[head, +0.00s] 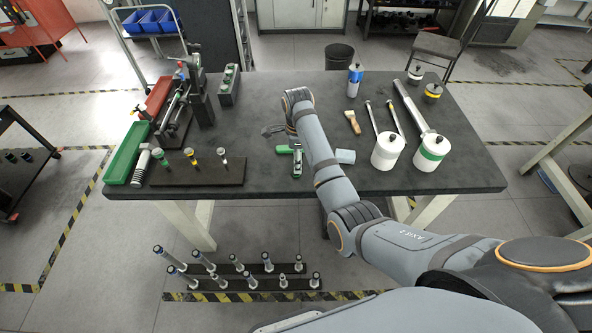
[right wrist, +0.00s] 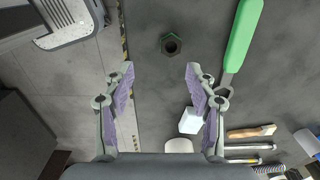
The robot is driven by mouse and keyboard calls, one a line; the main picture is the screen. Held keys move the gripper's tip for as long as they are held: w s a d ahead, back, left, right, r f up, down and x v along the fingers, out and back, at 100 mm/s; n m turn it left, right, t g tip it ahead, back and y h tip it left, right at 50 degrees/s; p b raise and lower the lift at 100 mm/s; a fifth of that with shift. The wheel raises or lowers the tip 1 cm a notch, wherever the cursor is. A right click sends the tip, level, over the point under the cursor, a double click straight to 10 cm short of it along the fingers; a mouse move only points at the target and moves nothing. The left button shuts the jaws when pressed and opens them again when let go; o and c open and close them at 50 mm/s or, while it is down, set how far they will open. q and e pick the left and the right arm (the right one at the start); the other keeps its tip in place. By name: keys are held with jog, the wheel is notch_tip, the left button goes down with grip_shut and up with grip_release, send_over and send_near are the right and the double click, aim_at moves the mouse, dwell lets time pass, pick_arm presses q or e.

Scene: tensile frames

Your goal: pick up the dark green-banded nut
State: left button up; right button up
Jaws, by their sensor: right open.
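The dark nut with a green band (right wrist: 171,44) lies flat on the dark table top (right wrist: 155,110) in the right wrist view, hole facing up. My right gripper (right wrist: 160,75) is open and empty, its fingers spread to either side below the nut in that picture. The nut lies just beyond the fingertips, apart from them. My left gripper is not in view.
A green-handled tool (right wrist: 242,38) lies right of the nut. A pale block (right wrist: 190,121) and a wooden-handled brush (right wrist: 251,132) lie lower right. White pots (head: 388,151) stand on the right of the table. A bolt rack (head: 198,172) and green tray (head: 127,153) stand left.

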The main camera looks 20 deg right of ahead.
jog(key=f, duration=0.1)
jog(key=w+f, duration=0.1)
jog(key=shift+w+f, duration=0.25)
jog(key=shift+f, duration=0.15)
notch_tip(320, 180, down, 4)
jog(key=shift+d+f+p, duration=0.1)
jog(key=shift+p, duration=0.25)
jog(key=shift+w+f, duration=0.2)
jog(key=shift+f, duration=0.2)
jog(key=shift+s+r, duration=0.1)
jog(key=shift+r, duration=0.05)
jog(key=c, duration=0.4)
grip_shut()
